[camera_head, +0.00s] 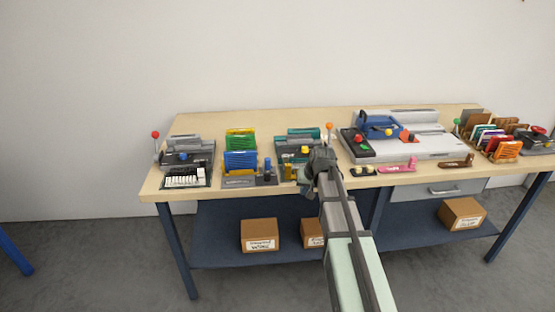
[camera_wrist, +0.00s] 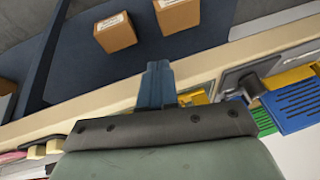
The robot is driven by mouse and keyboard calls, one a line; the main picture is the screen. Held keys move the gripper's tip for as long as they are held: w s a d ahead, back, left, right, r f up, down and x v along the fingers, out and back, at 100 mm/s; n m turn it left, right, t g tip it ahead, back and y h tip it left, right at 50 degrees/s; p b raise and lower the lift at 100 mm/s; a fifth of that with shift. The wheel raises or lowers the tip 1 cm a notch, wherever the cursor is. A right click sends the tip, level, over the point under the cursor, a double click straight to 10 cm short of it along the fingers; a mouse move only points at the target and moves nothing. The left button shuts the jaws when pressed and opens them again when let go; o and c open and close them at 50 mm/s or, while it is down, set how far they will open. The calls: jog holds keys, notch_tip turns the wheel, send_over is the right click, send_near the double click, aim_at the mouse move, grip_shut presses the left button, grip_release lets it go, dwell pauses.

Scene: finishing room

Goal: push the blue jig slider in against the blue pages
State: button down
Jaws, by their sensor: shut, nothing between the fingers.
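The blue pages (camera_head: 240,161) stand in a grey jig near the bench's front edge, left of centre in the head view. The blue jig slider (camera_head: 267,172) is a small upright piece to the right of the pages, with a gap between them. My gripper (camera_head: 308,187) is to the right of the slider, apart from it, near the front edge. In the wrist view my gripper's fingers (camera_wrist: 158,68) are together and empty, over the bench edge. Slotted blue pages (camera_wrist: 297,104) show at that view's right. I cannot clearly make out the blue slider there.
Green pages (camera_head: 240,139) stand behind the blue pages. A black machine (camera_head: 187,155) is at the left, and a large grey machine (camera_head: 425,145) at the right. Cardboard boxes (camera_head: 259,235) sit on the lower shelf.

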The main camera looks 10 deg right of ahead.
aim_at(267, 165)
jog(key=w+a+r+y, duration=0.1)
jog(key=w+r, duration=0.2)
jog(key=r, duration=0.1)
jog(key=w+a+r, duration=0.1)
jog(key=w+r, duration=0.2)
jog(key=r, duration=0.1)
jog(key=w+a+r+t+y, duration=0.1)
jog(key=w+r, duration=0.2)
jog(key=r, duration=0.2)
jog(key=shift+w+a+y, duration=0.2)
jog(key=shift+a+y, duration=0.1)
jog(key=shift+s+a+y, duration=0.15)
jog(key=shift+a+y, duration=0.15)
jog(key=shift+a, duration=0.2)
jog(key=x, duration=0.9)
jog(key=shift+a+f, duration=0.1)
jog(key=shift+f, duration=0.15)
